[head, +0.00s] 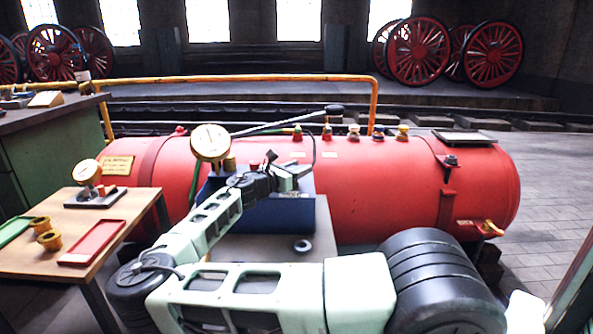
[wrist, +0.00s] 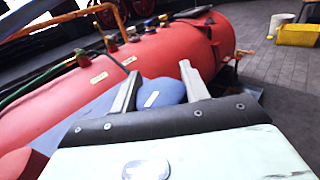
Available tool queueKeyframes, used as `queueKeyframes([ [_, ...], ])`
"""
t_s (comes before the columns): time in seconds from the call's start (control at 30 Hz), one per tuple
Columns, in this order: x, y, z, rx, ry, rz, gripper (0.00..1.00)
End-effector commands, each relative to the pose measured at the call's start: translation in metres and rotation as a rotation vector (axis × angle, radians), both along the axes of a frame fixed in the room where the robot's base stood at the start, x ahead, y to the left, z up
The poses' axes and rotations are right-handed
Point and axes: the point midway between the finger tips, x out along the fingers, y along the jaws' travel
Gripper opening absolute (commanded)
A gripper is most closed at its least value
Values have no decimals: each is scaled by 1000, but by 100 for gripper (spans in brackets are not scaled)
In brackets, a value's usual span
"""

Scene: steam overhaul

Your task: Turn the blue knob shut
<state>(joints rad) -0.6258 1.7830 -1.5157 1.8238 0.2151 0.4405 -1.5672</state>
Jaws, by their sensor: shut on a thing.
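My gripper (wrist: 158,85) is shut on the blue knob (wrist: 165,90), a rounded blue piece with a white mark seen between the two grey fingers in the wrist view. In the head view my gripper (head: 292,172) is above the blue box (head: 285,215), in front of the red boiler; I cannot make out the knob there, as the gripper and arm cover that spot. How far the knob is turned cannot be told.
The red boiler (head: 390,185) lies close behind, with several small coloured fittings (head: 353,132) along its top. A round gauge (head: 210,143) stands just left of my gripper. A wooden table (head: 125,215) with a red tray (head: 92,243) is at left.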

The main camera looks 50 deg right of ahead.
Motion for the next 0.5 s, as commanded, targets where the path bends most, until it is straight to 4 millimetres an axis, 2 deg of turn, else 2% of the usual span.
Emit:
queueKeyframes([
  [0.2, 0, 0, 1, 4, -3, -115, 22],
  [0.5, -2, 0, 0, 3, -3, -190, 22],
])
